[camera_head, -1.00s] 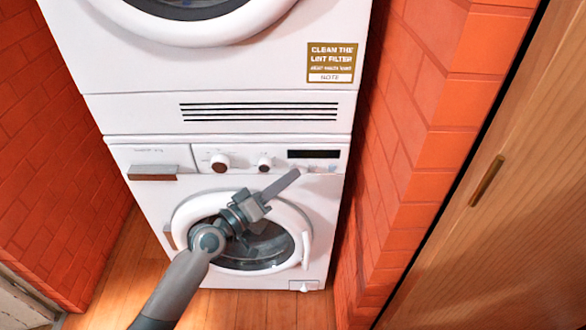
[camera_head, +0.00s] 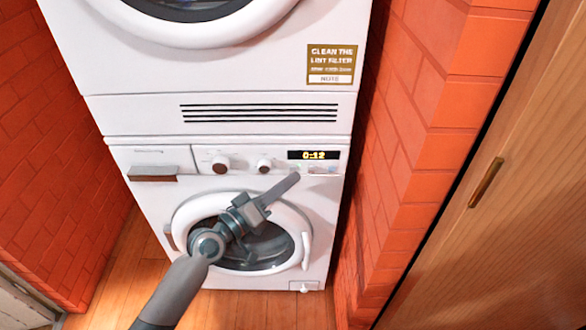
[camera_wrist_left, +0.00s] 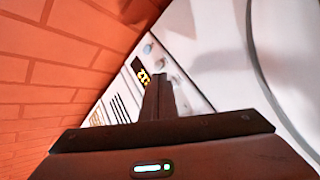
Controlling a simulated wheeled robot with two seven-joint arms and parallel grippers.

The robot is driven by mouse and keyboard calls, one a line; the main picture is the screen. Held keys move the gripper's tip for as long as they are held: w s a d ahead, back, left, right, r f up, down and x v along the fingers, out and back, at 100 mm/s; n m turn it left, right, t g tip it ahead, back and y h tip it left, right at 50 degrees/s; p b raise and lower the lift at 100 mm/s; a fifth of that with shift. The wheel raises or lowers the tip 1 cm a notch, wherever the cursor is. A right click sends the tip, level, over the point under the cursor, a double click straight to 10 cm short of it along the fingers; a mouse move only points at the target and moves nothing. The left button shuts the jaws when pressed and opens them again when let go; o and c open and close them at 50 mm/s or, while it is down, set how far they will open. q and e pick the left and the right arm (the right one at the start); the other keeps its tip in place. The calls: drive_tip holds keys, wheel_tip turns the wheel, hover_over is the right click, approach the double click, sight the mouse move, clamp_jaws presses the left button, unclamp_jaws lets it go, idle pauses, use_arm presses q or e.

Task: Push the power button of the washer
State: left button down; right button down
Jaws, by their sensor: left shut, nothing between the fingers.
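The white washer (camera_head: 125,158) stands at the bottom of a stack, with its round door below the control panel. Its display (camera_head: 313,155) is lit and reads 0:12 in yellow; it also shows in the left wrist view (camera_wrist_left: 143,77). Two knobs sit left of the display, and small buttons (camera_head: 322,169) sit below it. My left gripper (camera_head: 297,176) is shut and empty, its tips just below the panel's small buttons. Whether the tips touch the panel I cannot tell. In the left wrist view the shut fingers (camera_wrist_left: 159,78) point at the panel beside the display. My right gripper is not in view.
A second white machine (camera_head: 130,75) with a lint filter label (camera_head: 331,63) is stacked on top. Red brick walls (camera_head: 410,150) stand close on both sides. A wooden door (camera_head: 510,200) is at the right. The wooden floor (camera_head: 110,270) is clear.

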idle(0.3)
use_arm(q)
drive_tip(key=s+p, duration=0.2)
drive_tip(key=s, duration=0.4)
idle(0.4)
